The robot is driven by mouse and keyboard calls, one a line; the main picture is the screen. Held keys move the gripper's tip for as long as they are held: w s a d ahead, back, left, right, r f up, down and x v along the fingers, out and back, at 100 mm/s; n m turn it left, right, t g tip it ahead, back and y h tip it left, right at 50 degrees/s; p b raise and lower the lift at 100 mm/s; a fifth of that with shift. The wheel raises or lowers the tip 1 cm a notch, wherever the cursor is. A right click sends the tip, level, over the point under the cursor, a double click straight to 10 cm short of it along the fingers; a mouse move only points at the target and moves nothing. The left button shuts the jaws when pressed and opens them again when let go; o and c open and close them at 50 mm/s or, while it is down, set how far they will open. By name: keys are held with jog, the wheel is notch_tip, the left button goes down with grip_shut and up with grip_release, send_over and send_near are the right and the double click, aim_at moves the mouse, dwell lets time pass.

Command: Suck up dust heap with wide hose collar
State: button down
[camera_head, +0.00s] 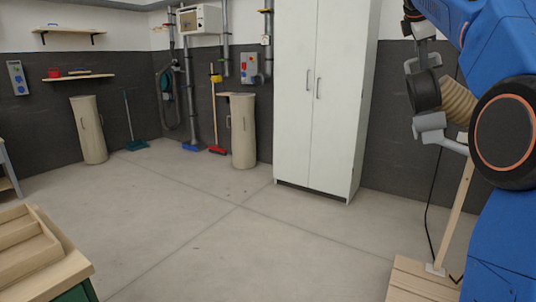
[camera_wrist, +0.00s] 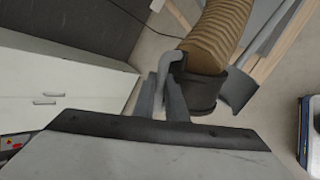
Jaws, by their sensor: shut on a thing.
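My gripper (camera_head: 415,95) is at the upper right of the head view, raised off the floor. It is shut on the wide hose collar (camera_head: 426,90), a thick black ring joined to a tan ribbed hose (camera_head: 459,102). In the wrist view, my gripper (camera_wrist: 164,92) has its grey fingers at the side of the black collar (camera_wrist: 198,98), by a bent grey piece. The ribbed hose (camera_wrist: 220,32) runs up from the collar there. The collar's open mouth is not clearly seen. I see no dust heap in either view.
A tall white cabinet (camera_head: 312,90) stands against the back wall. A wooden platform (camera_head: 412,282) with a slanted post (camera_head: 456,210) is at bottom right. A wooden-topped bench (camera_head: 65,270) is at bottom left. Brooms and two beige bins line the wall. The middle floor is clear.

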jog(key=w+a+f+n+t+y, duration=0.1)
jog(key=w+a+n, duration=0.1)
jog(key=w+a, duration=0.25)
jog(key=w+a+f+n+y, duration=0.15)
jog(key=w+f, duration=0.25)
jog(key=f, duration=0.5)
jog(key=w+a+f+n+t+y, duration=0.1)
jog(key=w+a+f, duration=0.3)
jog(key=f, duration=0.5)
jog(key=w+a+f+n+y, duration=0.1)
jog(key=w+f+n, duration=0.1)
jog(key=w+f, duration=0.45)
jog(key=w+a+f+n, duration=0.1)
jog(key=a+f, duration=0.1)
jog(key=f, duration=0.8)
jog(key=a+f, duration=0.3)
jog(key=f, duration=0.7)
jog(key=s+a+f+n+y, duration=0.1)
jog(key=s+a+f, duration=0.1)
jog(key=f, duration=0.9)
jog(key=s+a+f+n+y, duration=0.1)
jog(key=s+f, duration=0.1)
jog(key=f, duration=0.8)
jog(key=s+f, duration=0.6)
jog(key=f, duration=0.3)
jog(key=s+a+f, duration=0.1)
jog(key=s+f, duration=0.5)
jog(key=f, duration=0.3)
jog(key=shift+f+t, duration=0.15)
jog(key=shift+t, duration=0.15)
